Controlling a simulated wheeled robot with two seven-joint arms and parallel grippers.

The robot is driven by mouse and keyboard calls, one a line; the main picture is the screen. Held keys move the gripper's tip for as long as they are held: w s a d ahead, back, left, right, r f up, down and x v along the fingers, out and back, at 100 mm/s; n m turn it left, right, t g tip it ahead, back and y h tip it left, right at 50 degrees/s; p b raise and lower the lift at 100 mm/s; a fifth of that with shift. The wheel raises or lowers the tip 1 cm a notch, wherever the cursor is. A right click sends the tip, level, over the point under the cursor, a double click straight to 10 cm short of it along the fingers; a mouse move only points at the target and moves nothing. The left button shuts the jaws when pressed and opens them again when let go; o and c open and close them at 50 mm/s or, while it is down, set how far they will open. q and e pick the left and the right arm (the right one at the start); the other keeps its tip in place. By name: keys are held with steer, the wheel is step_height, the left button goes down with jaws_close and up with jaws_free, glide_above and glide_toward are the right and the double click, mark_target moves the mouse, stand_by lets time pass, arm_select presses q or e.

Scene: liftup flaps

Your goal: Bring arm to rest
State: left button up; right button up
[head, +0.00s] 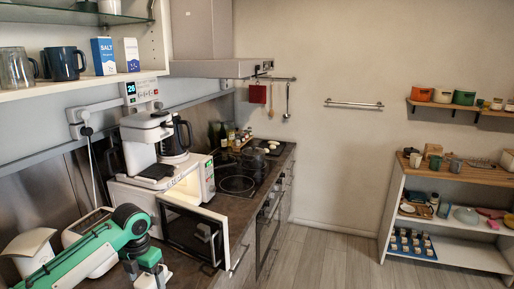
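One of my arms, green and white with dark joints, shows at the lower left of the head view, bent over the counter. Its links run up from the bottom left corner to a dark joint and then down again. I see no gripper fingers on it, and my other arm is out of view. Close to this arm, the white microwave (207,179) stands on the counter with its door (191,233) swung open toward me. The inside is lit and only partly visible.
A white coffee machine (147,136) with a dark jug (176,138) stands on the microwave. A glass shelf (75,14) and mugs (64,63) are above left. A range hood (212,68) hangs over the cooktop (238,182). A shelf unit (391,207) stands right; the floor (330,256) between is clear.

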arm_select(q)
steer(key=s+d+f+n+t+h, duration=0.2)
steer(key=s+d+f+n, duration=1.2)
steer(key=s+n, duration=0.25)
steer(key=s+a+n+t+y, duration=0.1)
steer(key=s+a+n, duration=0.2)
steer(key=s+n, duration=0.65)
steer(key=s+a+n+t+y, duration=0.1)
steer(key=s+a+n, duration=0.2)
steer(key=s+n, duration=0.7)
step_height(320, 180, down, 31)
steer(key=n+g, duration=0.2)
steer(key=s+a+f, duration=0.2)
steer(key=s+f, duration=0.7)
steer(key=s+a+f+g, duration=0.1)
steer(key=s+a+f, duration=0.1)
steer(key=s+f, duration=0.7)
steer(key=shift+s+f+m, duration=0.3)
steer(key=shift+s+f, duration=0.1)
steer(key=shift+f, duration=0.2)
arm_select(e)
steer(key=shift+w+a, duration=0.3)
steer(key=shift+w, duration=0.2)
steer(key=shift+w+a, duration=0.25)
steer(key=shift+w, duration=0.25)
